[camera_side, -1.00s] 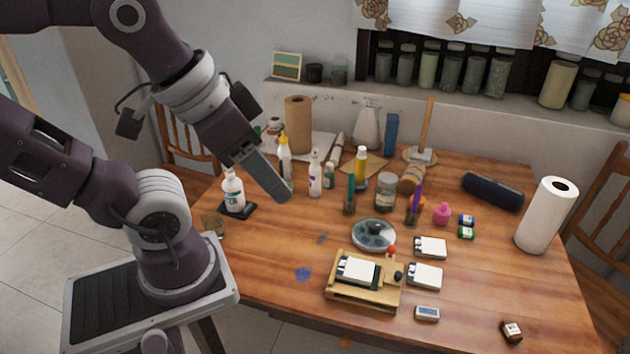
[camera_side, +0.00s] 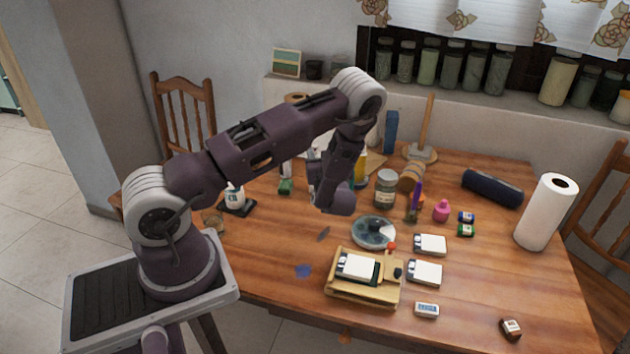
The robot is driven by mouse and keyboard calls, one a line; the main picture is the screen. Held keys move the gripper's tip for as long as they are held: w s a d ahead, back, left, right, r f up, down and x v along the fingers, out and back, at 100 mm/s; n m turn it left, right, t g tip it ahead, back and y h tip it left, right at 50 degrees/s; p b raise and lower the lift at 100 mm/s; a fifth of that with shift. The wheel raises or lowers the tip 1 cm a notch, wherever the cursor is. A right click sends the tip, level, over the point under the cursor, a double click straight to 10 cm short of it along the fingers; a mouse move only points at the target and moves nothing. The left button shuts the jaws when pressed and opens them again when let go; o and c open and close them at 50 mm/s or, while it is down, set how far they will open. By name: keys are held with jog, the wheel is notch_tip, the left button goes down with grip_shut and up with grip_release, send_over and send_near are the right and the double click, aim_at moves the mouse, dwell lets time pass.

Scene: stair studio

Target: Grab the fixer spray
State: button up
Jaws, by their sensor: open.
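I cannot tell by label which bottle is the fixer spray. A slim white bottle (camera_side: 286,169) with a green lower part stands behind my arm, its top hidden. A yellow bottle (camera_side: 361,168) stands just right of my wrist, partly covered. A white bottle (camera_side: 234,196) stands on a black tray (camera_side: 243,209) at the left, its top hidden by my arm. My gripper (camera_side: 328,190) points down over the middle of the table, among the bottles. It is open, and its fingertips are hard to make out. I see nothing held in it.
A glass jar (camera_side: 386,190), a round dish (camera_side: 373,234) and a wooden press (camera_side: 365,290) stand right and front of my gripper. The table's left front is mostly clear.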

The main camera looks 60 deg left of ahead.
jog(key=shift+y, duration=0.4)
jog(key=f, duration=0.5)
jog(key=s+f, duration=0.1)
jog(key=f, duration=0.2)
jog(key=shift+a+f, duration=0.15)
jog(key=shift+a, duration=0.05)
jog(key=shift+x, duration=0.8)
jog(key=x, duration=0.6)
jog(key=shift+w, duration=0.1)
jog(key=shift+d, duration=0.1)
grip_shut()
